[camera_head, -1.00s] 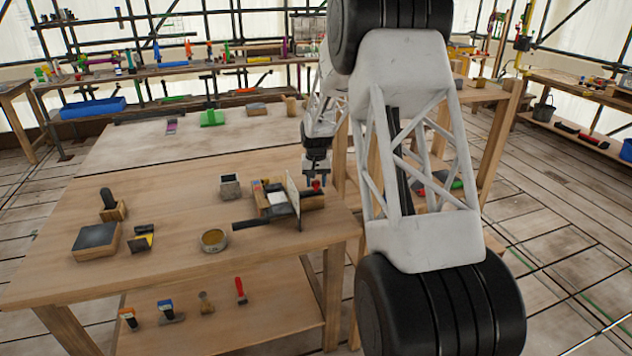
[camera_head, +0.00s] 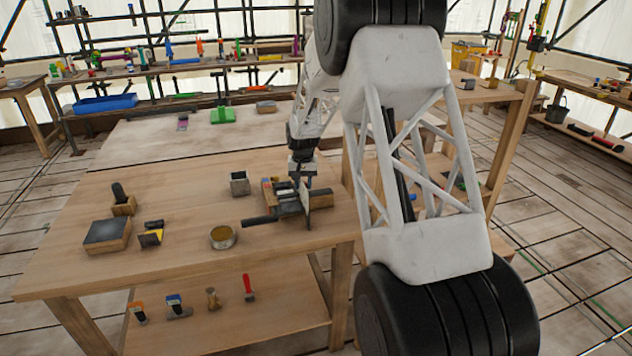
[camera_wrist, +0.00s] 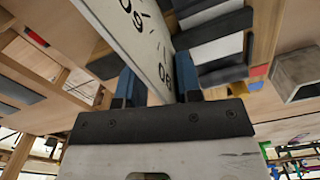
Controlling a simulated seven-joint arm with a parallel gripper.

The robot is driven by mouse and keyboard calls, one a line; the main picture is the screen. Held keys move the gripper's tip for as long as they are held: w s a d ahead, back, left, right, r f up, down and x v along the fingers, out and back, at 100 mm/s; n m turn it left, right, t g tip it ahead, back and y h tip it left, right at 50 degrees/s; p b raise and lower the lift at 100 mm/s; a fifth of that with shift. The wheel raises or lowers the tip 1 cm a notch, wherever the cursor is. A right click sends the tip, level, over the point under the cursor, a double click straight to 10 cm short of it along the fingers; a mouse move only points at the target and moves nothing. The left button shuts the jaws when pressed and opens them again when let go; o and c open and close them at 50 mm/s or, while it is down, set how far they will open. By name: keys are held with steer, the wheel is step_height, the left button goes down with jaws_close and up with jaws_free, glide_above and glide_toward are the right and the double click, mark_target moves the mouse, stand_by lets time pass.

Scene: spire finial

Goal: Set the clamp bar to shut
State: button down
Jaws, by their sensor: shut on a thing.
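A wooden fixture (camera_head: 322,199) stands near the right end of the workbench. A dark bar with a handle (camera_head: 260,220) sticks out from it to the left; I take this for the clamp bar, but cannot tell its setting. An upright pale plate (camera_wrist: 135,28) with black numerals stands at the fixture. My gripper (camera_wrist: 156,84) is shut on this plate, with a blue finger on each face. In the head view my gripper (camera_head: 303,182) reaches down at the fixture, and it partly hides the plate. Grey blocks (camera_wrist: 213,25) lie close beside the plate in the wrist view.
A small grey open box (camera_head: 239,184) stands left of the fixture, and a round tin (camera_head: 222,237) is in front. A block with a dark top (camera_head: 107,234) lies farther left. The bench's middle is mostly clear.

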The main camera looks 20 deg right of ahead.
mark_target(300, 184)
steer(key=shift+a, duration=0.55)
steer(key=c, duration=0.8)
jaws_free()
steer(key=shift+a, duration=0.1)
steer(key=shift+r, duration=3.9)
